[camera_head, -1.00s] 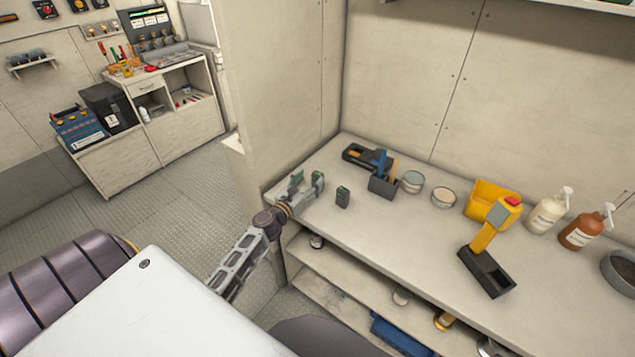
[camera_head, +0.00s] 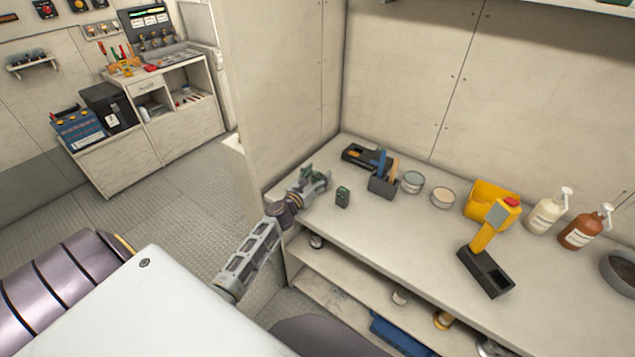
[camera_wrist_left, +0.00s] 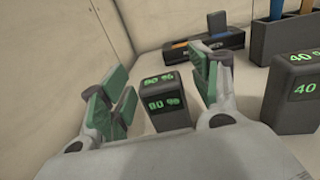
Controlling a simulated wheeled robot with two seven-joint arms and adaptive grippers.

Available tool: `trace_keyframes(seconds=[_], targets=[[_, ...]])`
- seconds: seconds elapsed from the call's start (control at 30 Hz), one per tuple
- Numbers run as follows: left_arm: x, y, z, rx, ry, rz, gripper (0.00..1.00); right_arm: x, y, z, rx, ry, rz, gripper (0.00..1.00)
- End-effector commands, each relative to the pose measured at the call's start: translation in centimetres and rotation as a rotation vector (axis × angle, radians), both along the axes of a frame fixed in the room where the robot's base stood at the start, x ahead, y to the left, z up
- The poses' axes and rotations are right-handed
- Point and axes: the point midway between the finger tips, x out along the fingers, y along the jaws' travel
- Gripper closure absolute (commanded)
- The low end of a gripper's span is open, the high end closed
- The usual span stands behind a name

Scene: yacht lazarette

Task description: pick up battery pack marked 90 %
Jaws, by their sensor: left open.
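In the left wrist view a dark battery pack (camera_wrist_left: 168,103) with green digits stands upright on the worktop. Its top reads about 90 %; its front digits are less clear. My left gripper (camera_head: 316,176) is open over the left end of the worktop. In the wrist view its green-padded fingers (camera_wrist_left: 165,88) stand on either side of this pack, with gaps visible. The pack is not distinguishable behind the gripper in the head view. A second pack (camera_wrist_left: 291,93), marked 40, stands to the right; it also shows in the head view (camera_head: 342,197). My right gripper is out of view.
Behind stand a black tray (camera_head: 357,154) and a dark holder (camera_head: 381,187) with upright blue and tan pieces. Two round tins (camera_head: 412,182) and a yellow tool (camera_head: 485,235) are farther right. A wall rises left of the worktop (camera_head: 410,230).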

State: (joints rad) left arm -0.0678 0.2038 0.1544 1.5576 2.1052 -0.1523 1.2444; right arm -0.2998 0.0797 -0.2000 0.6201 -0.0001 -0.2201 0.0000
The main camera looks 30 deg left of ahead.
Motion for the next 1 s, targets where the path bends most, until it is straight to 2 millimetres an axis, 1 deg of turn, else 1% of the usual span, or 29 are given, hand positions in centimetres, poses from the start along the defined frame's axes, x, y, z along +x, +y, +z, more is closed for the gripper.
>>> trace_keyframes(seconds=[0.43, 0.83, 0.87, 1.0], targets=[[0.02, 0.00, 0.00, 0.000, 0.000, 0.000, 0.38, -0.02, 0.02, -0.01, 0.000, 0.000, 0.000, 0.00], [0.01, 0.00, 0.01, 0.000, 0.000, 0.000, 0.89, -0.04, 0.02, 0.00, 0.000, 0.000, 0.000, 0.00], [0.03, 0.00, 0.05, 0.000, -0.001, 0.000, 0.90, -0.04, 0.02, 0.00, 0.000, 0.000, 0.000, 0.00], [0.03, 0.00, 0.05, 0.000, -0.001, 0.000, 0.90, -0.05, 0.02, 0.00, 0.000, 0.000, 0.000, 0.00]])
